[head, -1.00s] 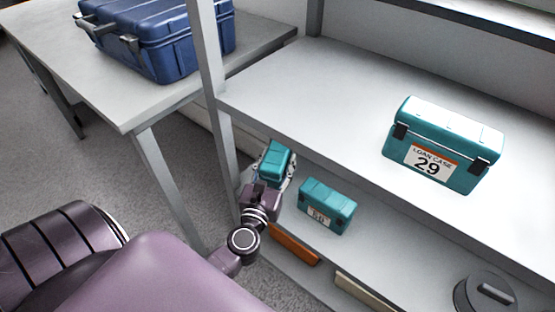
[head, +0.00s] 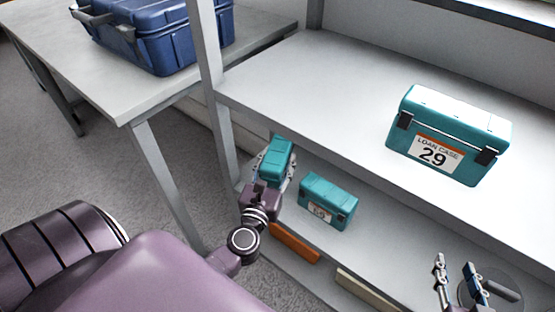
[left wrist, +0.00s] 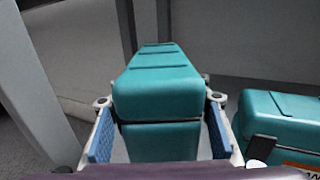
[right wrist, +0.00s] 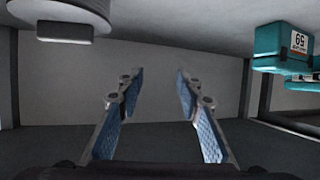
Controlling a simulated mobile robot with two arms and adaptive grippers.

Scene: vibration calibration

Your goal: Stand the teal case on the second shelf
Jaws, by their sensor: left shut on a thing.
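A teal case (head: 277,158) is between the fingers of my left gripper (head: 276,163), at the left end of the lower shelf (head: 375,228). In the left wrist view the case (left wrist: 160,92) stands upright, with the blue pads of my left gripper (left wrist: 159,101) shut along its sides. Whether its base touches the shelf is hidden. My right gripper (head: 454,263) is open and empty at the lower right of the head view; its spread fingers (right wrist: 159,77) show in the right wrist view.
A second teal case (head: 328,201) with a label stands just right of the held one. Teal loan case 29 (head: 450,134) is on the upper shelf (head: 300,92). A dark round lidded object (head: 505,290) is near my right gripper. A grey post (head: 207,60) and blue case (head: 160,40) are left.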

